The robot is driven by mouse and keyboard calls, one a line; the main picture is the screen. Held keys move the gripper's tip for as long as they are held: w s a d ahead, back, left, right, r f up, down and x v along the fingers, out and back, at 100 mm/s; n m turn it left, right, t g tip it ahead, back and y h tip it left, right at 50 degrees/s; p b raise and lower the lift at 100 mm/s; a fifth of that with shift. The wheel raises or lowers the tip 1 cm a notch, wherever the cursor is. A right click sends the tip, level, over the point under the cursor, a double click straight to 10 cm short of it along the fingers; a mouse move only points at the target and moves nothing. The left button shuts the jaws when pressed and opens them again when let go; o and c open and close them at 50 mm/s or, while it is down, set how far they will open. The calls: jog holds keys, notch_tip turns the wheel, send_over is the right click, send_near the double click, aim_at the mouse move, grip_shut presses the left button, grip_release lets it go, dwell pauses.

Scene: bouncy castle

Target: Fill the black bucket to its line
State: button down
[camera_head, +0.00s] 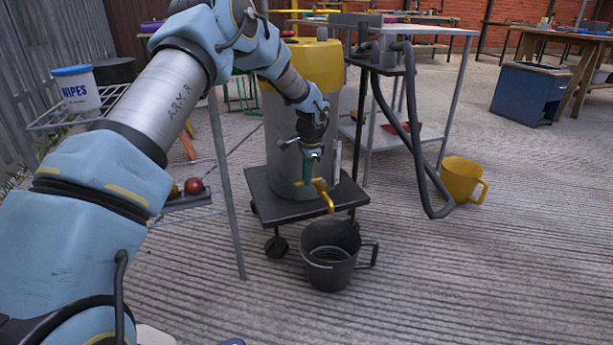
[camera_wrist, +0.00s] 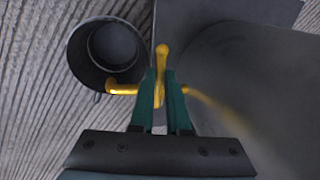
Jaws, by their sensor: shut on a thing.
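The black bucket (camera_head: 329,275) stands upright on the concrete below the yellow tap (camera_head: 322,194) of a grey tank (camera_head: 272,150) with a yellow top. In the wrist view the bucket (camera_wrist: 78,62) is at upper left, and the tap's spout (camera_wrist: 125,89) reaches over its near rim. My gripper (camera_head: 311,168) is at the tap. Its green fingers (camera_wrist: 161,95) are shut on the tap's yellow handle (camera_wrist: 162,58). Rings show inside the bucket, but I cannot make out its line or any water level. I see no clear stream from the spout.
The tank rests on a dark wheeled cart (camera_head: 345,195). A dark hose (camera_head: 415,150) hangs from a metal table at right, near a yellow jug (camera_head: 462,180) on the ground. A wire rack with a wipes tub (camera_head: 76,90) is at left. The floor right of the bucket is clear.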

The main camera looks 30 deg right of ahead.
jog(key=s+n+p, duration=0.1)
jog(key=n+p, duration=0.1)
jog(key=s+n+p, duration=0.1)
jog(key=n+p, duration=0.1)
jog(key=shift+d+y, duration=0.2)
jog(key=shift+y, duration=0.2)
jog(key=c, duration=0.9)
grip_release()
jog(key=shift+r, duration=0.1)
jog(key=r+p, duration=0.1)
jog(key=r, duration=0.2)
jog(key=s+r+p, duration=0.1)
jog(key=r, duration=0.3)
jog(key=s+r+p, duration=0.1)
jog(key=r, duration=0.2)
jog(key=shift+d+r, duration=0.2)
jog(key=shift+d, duration=0.05)
